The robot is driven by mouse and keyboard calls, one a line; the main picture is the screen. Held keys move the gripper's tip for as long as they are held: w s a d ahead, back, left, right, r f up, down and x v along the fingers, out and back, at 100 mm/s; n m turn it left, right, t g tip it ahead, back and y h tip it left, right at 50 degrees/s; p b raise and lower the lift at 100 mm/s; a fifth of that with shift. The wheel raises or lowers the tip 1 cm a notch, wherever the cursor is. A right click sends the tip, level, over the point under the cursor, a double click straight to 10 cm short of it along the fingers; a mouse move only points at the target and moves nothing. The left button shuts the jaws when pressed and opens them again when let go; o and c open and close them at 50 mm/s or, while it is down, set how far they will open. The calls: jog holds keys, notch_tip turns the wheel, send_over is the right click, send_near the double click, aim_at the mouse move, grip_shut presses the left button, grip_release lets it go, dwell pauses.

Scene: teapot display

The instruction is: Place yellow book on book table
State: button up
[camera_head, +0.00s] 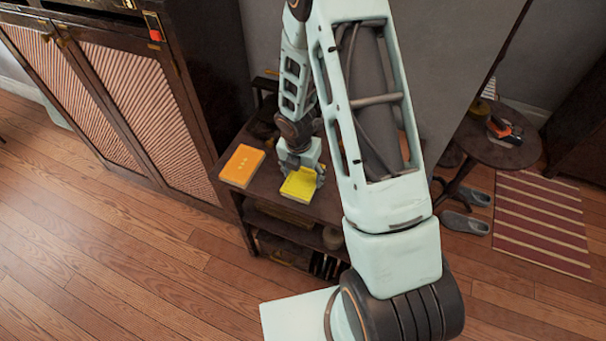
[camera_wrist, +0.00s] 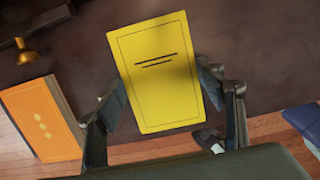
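The yellow book (camera_head: 299,185) is at the front edge of a dark low table (camera_head: 222,190), right of an orange book (camera_head: 242,166). In the wrist view the yellow book (camera_wrist: 158,75) lies cover up, slightly tilted, between the two fingers of my gripper (camera_wrist: 163,90). One finger is close along each long side. I cannot tell whether the fingers press on it or leave small gaps. I also cannot tell whether the book rests on the tabletop or is just above it.
The orange book also shows in the wrist view (camera_wrist: 41,118). A dark cabinet (camera_head: 120,90) stands left of the table. A round side table (camera_head: 498,140) with objects, slippers (camera_head: 466,222) and a striped rug (camera_head: 540,222) are at the right. Wooden floor is open in front.

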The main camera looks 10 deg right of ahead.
aim_at(300, 183)
jog(key=o, duration=0.5)
jog(key=r, duration=0.4)
jog(key=s+r+p, duration=0.1)
jog(key=r, duration=0.3)
jog(key=a+r+p, duration=0.1)
jog(key=r, duration=0.3)
jog(key=shift+s, duration=0.2)
